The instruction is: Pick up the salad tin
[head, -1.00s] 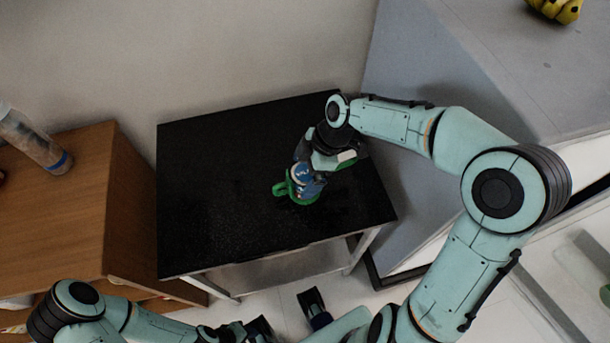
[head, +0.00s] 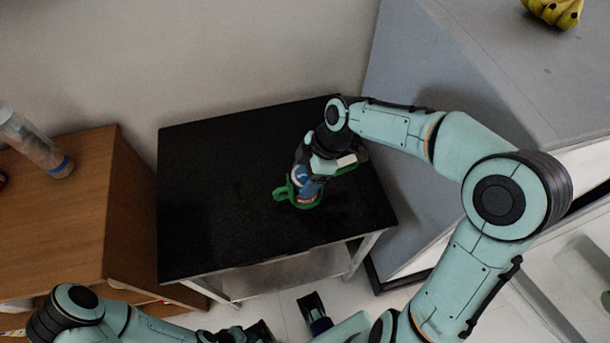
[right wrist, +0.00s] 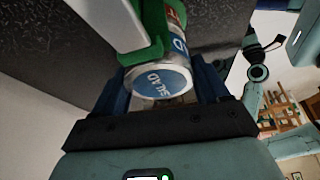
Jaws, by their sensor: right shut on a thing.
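The salad tin (head: 305,187) is a small can with a blue and red label, over the black table. Its blue end lettered SALAD (right wrist: 160,82) faces the camera in the right wrist view. My right gripper (head: 313,172) reaches down from the right and is shut on the tin, with one dark blue finger on each side. A green thing with a loop handle (head: 283,193) is around or just behind the tin's lower end; it also shows in the right wrist view (right wrist: 152,48). I cannot tell whether they touch. My left gripper (head: 262,330) is partly visible at the bottom edge.
The black table (head: 215,210) is otherwise bare. A wooden cabinet (head: 60,225) with a clear bottle (head: 38,145) stands at the left. A grey counter (head: 480,70) with bananas (head: 553,12) is at the right.

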